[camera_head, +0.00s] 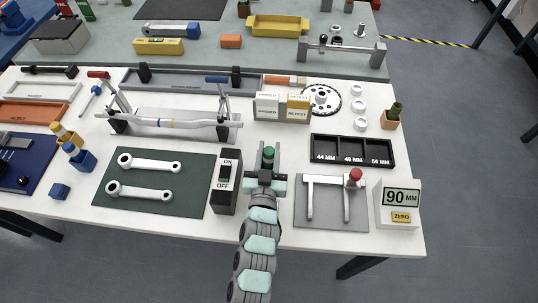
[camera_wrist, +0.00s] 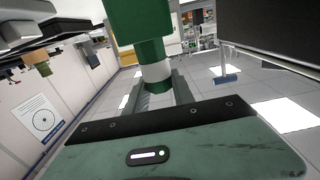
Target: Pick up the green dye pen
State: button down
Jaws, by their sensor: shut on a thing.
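The green dye pen has a dark green body and a white band. In the head view its green top (camera_head: 268,153) shows between my fingers. In the wrist view the pen (camera_wrist: 140,22) stands large in front of the palm, with its white band (camera_wrist: 155,72) near the fingers. My gripper (camera_head: 267,166) is shut on the pen at the middle of the table's front part, just right of the ON/OFF switch box (camera_head: 227,182). It also shows in the wrist view (camera_wrist: 160,92). The pen's lower end is hidden in the head view.
A blue pen (camera_head: 70,148) and a yellow-topped pen (camera_head: 58,130) stand in holders at left. A green mat (camera_head: 198,187) bears two white rods. A black tray (camera_head: 350,162), a grey mat (camera_head: 359,217) with a caliper-like tool, and a 90 MM display (camera_head: 399,219) are at right.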

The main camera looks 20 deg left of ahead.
jog(key=shift+r, duration=0.1)
notch_tip(320, 180, up, 20)
jog(key=p, duration=0.6)
jog(key=shift+d, duration=0.1)
